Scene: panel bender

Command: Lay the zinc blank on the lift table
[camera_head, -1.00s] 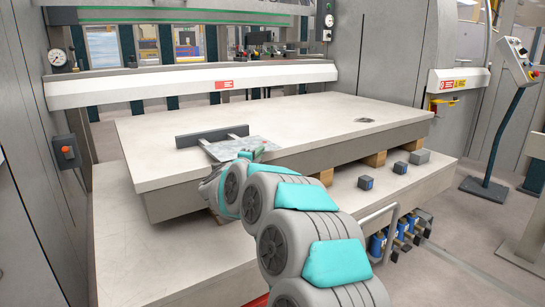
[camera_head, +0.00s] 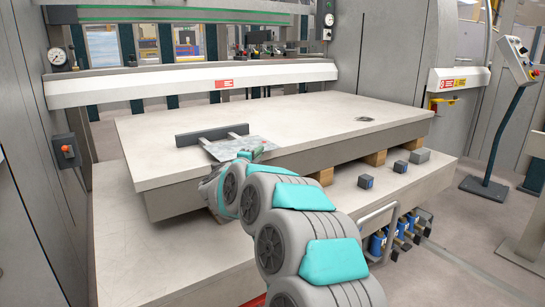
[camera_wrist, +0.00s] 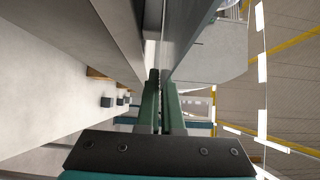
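The zinc blank (camera_head: 241,147) is a small, mottled grey sheet. In the head view it lies flat or nearly so over the front left edge of the lift table (camera_head: 300,112), a wide slab with a pale top. I cannot tell whether the blank touches the tabletop. My gripper (camera_head: 248,156) is at the blank's near edge, partly hidden by my arm. In the wrist view my gripper's green fingers (camera_wrist: 162,78) are close together, shut on a thin sheet edge.
A pale lower base (camera_head: 130,225) juts out below the table, with small dark blocks (camera_head: 366,182) on it at right. A white beam (camera_head: 195,84) crosses behind the table. A control pedestal (camera_head: 505,120) stands at far right. The tabletop's middle and right are mostly clear.

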